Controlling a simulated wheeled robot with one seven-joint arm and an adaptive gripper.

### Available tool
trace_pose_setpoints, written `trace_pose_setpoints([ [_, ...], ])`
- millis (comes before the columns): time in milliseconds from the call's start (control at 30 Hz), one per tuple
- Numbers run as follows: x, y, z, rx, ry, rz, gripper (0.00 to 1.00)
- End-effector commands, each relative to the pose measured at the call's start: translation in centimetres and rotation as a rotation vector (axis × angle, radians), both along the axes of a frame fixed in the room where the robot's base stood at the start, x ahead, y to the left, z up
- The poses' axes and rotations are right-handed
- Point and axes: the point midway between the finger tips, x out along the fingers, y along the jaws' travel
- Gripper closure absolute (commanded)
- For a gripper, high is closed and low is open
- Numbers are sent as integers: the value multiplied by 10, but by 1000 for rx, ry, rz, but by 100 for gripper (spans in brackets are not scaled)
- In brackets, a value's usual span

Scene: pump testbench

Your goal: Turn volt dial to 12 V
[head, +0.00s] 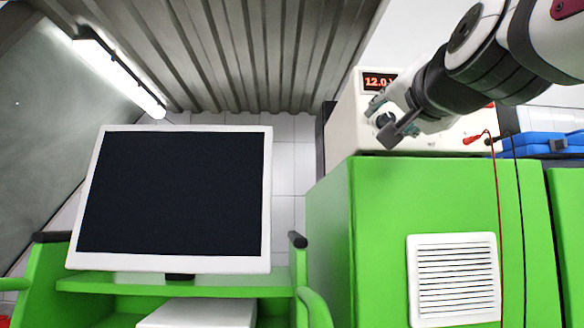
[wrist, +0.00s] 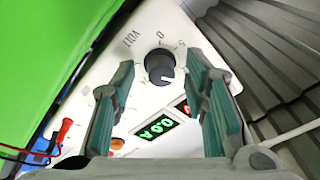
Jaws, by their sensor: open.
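The volt dial (wrist: 160,66) is a dark round knob on the white panel of the power supply (head: 341,117), beside the "VOLT" print and a scale with 0 and 5. My gripper (wrist: 158,80) is open, with one teal-padded finger on each side of the dial; I cannot tell whether either finger touches it. In the head view my gripper (head: 384,119) is at the panel front, and the dark dial shows between its fingers. The red voltage display (head: 379,82) reads 12.0 V. In the wrist view that display is mostly hidden by the right finger.
A green current display (wrist: 157,128) reads 0.0 A. Red and black leads (head: 495,180) hang from the supply over the green cabinet (head: 375,200). Blue cases (head: 545,143) stand at the right. A monitor (head: 175,195) stands at the left, with a gap before the cabinet.

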Motion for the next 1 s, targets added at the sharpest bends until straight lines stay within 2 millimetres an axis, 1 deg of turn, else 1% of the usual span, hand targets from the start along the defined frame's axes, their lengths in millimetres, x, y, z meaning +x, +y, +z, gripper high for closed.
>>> trace_pose_setpoints([
  [167,-7,1,0,-1,-1,0,59],
  [267,-21,1,-2,-1,-3,0,59],
  [500,-70,3,-9,0,-4,0,59],
  [700,-102,5,-15,-1,-2,1,59],
  [833,-114,5,-17,-1,-1,0,59],
  [1000,-119,6,-18,0,1,0,59],
])
